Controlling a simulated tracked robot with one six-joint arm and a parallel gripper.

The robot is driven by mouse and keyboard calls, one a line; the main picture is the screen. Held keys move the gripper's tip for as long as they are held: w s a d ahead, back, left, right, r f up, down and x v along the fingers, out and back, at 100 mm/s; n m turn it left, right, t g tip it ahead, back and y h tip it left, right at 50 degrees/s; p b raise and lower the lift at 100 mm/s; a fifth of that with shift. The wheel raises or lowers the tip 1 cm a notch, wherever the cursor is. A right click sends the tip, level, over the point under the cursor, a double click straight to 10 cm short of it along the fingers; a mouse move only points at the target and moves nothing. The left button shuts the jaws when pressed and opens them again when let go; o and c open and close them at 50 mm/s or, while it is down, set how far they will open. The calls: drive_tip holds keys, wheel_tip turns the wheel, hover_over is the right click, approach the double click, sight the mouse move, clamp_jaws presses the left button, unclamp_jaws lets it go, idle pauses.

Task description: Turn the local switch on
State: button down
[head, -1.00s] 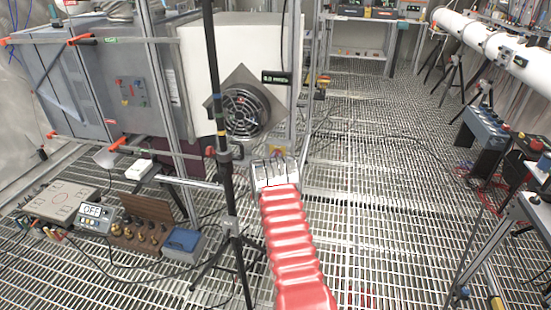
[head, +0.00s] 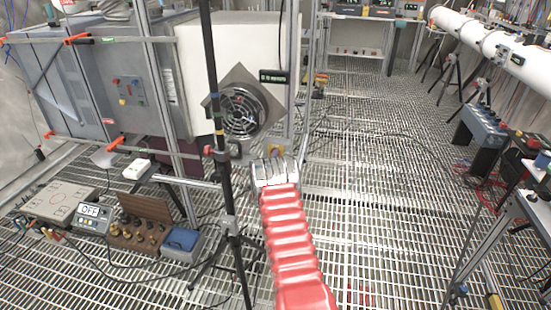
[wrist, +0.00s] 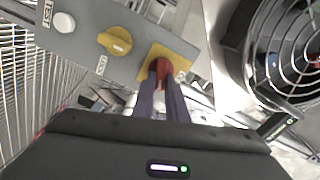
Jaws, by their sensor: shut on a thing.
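In the wrist view a red rotary knob (wrist: 164,66) stands on a yellow square plate (wrist: 182,57) on a grey panel (wrist: 75,42). This looks like the local switch, though its label cannot be read. My gripper (wrist: 162,82) has its two dark fingers shut on the red knob. The fingers hide part of the knob, so its exact angle is hard to tell. In the head view the small yellow plate (head: 277,149) shows just beyond the end of my red-sleeved arm, below the fan. There the fingertips are too small to make out.
A yellow knob (wrist: 115,41) and a white button (wrist: 63,22) sit on the same panel, left of the red knob. A caged fan (head: 243,110) is close by. A black tripod pole (head: 219,130) stands left of my arm. Grated floor (head: 380,190) is open to the right.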

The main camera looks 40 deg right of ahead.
drive_tip(key=shift+s+d+f+m, duration=0.1)
drive_tip(key=shift+f+m, duration=0.05)
drive_tip(key=shift+m, duration=0.85)
drive_tip(key=shift+s+d+f+m, duration=0.1)
drive_tip(key=shift+f+m, duration=0.05)
drive_tip(key=shift+m, duration=0.85)
drive_tip(key=c, duration=1.8)
unclamp_jaws()
drive_tip(key=shift+w+a, duration=0.1)
drive_tip(key=shift+o, duration=0.2)
